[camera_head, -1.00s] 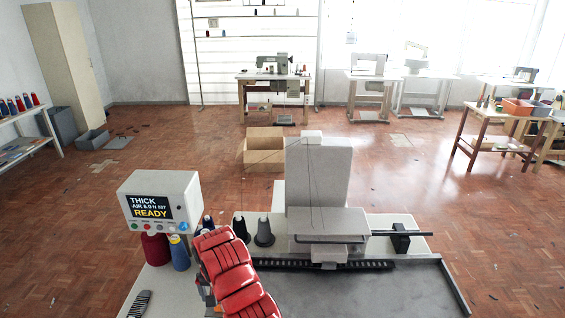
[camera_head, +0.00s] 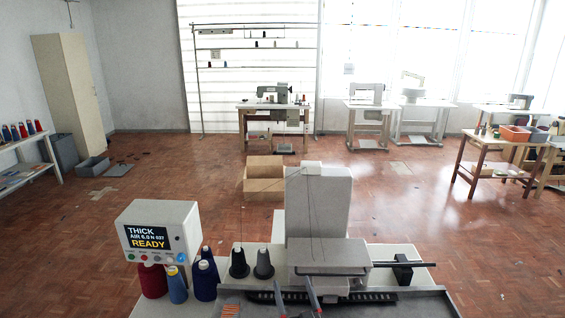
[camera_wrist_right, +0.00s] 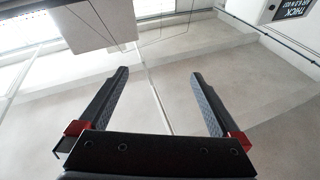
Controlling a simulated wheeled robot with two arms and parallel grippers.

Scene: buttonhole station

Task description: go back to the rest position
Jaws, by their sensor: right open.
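My right gripper (camera_head: 297,290) shows at the bottom of the head view, with only its two fingers in sight in front of the buttonhole machine (camera_head: 319,215). The fingers are apart, with nothing between them. In the right wrist view the gripper (camera_wrist_right: 160,80) is open and empty, its two dark fingers spread over a pale background. My left gripper is in neither view.
The control box (camera_head: 158,232) reads THICK and READY. Dark red (camera_head: 152,281), blue (camera_head: 177,285) and navy (camera_head: 205,280) cones stand by it. Dark grey cones (camera_head: 263,264) stand left of the machine. A cardboard box (camera_head: 264,181) lies on the floor behind.

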